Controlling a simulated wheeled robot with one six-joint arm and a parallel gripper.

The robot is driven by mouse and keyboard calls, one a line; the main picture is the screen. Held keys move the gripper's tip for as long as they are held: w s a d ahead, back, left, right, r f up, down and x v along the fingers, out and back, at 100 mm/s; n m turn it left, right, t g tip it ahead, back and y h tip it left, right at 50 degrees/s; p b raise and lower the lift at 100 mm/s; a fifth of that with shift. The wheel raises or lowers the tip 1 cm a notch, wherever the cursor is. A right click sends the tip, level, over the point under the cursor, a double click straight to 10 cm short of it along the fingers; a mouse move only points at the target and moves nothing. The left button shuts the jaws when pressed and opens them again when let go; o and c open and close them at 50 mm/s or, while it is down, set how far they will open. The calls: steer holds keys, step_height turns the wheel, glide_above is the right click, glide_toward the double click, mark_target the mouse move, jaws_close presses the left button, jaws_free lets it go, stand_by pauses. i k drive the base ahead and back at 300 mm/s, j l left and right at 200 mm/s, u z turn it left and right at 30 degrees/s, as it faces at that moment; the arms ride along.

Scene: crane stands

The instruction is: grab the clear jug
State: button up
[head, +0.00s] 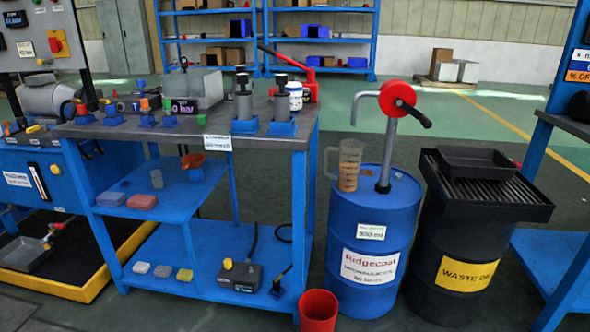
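The clear jug (349,165) stands upright on top of the blue drum (347,230), near its left rim. It is see-through, with orange-brown marks or contents low on its side; I cannot tell which. Its handle points left. A hand pump with a red wheel (398,97) and a grey spout rises from the drum just right of and behind the jug. The spout end hangs above the jug. My gripper is not in view.
A blue workbench (250,140) with bottles stands left of the drum. The black waste oil drum (455,270) with a tray (475,162) is close on the right. A red bucket (318,311) sits on the floor in front. A blue shelf edge stands far right.

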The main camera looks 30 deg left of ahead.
mark_target(352, 151)
steer(key=u, duration=0.85)
